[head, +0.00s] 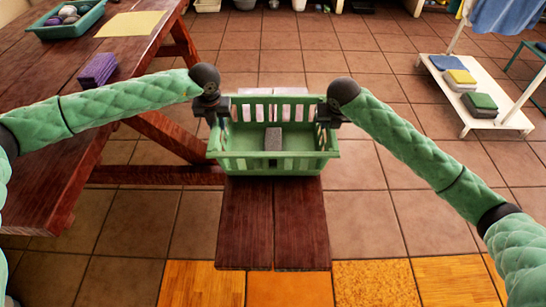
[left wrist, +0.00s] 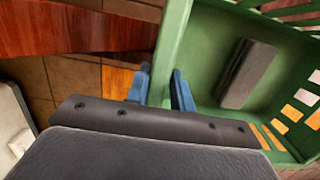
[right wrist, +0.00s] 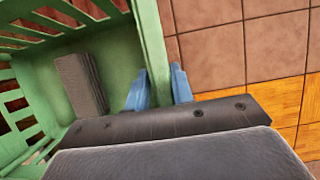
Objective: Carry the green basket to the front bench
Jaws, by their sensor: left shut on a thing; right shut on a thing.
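The green basket (head: 240,164) is upright in the middle of the head view, with a grey block (head: 273,139) lying inside. My left gripper (head: 218,112) is shut on its left wall; in the left wrist view the blue fingers (left wrist: 161,85) straddle that wall. My right gripper (head: 327,112) is shut on its right wall, as the right wrist view shows with its fingers (right wrist: 159,85). The dark wooden front bench (head: 272,225) shows below and in front of the basket. I cannot tell whether the basket touches it; the basket hides the bench's far part.
A large wooden table (head: 60,135) stands at the left, with a purple block (head: 97,70), a yellow cloth (head: 130,24) and a small green tray (head: 57,32) on it. A white rack (head: 490,118) with folded towels stands at the right. Tiled floor lies open between.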

